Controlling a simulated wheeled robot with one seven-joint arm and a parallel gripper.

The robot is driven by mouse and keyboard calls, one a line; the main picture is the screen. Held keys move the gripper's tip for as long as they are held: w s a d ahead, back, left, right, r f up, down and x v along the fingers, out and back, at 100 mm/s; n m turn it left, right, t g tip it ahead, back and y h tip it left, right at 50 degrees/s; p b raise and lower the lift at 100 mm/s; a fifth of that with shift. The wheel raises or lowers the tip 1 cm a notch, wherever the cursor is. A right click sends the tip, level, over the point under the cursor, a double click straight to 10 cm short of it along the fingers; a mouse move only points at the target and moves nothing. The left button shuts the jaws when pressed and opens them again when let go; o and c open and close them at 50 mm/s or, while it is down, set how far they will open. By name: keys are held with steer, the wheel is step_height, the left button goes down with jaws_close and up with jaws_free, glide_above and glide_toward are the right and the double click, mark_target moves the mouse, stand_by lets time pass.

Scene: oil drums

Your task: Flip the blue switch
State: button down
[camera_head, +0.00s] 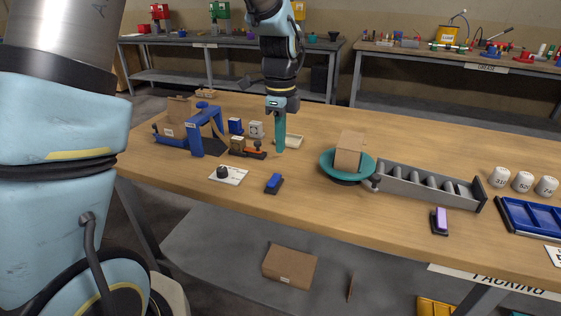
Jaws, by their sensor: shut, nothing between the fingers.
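A small blue switch (274,181) on a dark base sits near the front edge of the wooden table, left of the table's middle. My gripper (280,150) points straight down above the table, behind the blue switch and a little to its right. Its teal fingers are together with nothing between them. It is apart from the switch. I cannot tell which way the switch is tipped. A similar purple switch (440,220) stands further right near the front edge.
An orange-and-black tool (253,150) and a blue arch (203,132) stand behind left. A teal turntable (337,172) with a cardboard box (348,151) and a grey roller conveyor (425,186) are right.

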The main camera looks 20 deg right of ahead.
mark_target(274, 180)
step_height(274, 180, down, 7)
steer(key=shift+r+p, duration=0.1)
steer(key=shift+p, duration=0.65)
steer(key=shift+w+f, duration=0.1)
steer(key=shift+f, duration=0.2)
steer(key=shift+r+p, duration=0.15)
steer(key=shift+p, duration=0.15)
steer(key=shift+r+p, duration=0.6)
steer(key=shift+r, duration=0.15)
